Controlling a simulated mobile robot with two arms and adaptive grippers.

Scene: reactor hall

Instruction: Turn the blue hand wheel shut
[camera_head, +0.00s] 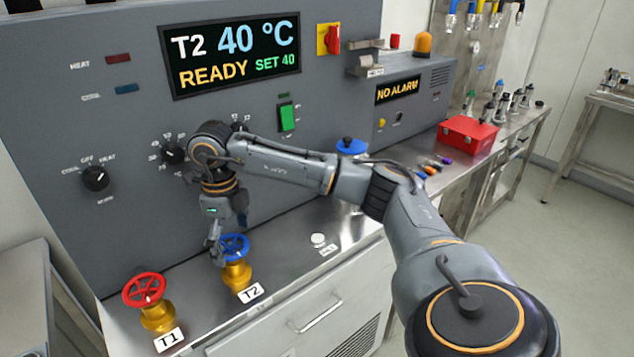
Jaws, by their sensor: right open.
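The blue hand wheel (236,246) sits on a brass valve on the steel bench, behind a label reading T2. My right gripper (217,254) points down at the left side of the wheel. Its jaws are open, and its fingers overlap the wheel's left rim in the picture. I cannot tell whether they touch the rim. My left gripper is not in view.
A red hand wheel (143,290) on a brass valve labelled T1 stands to the left. The grey control panel (120,190) rises behind, with a display (230,55) reading T2 40 °C, READY, SET 40. A red box (467,134) stands at the right.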

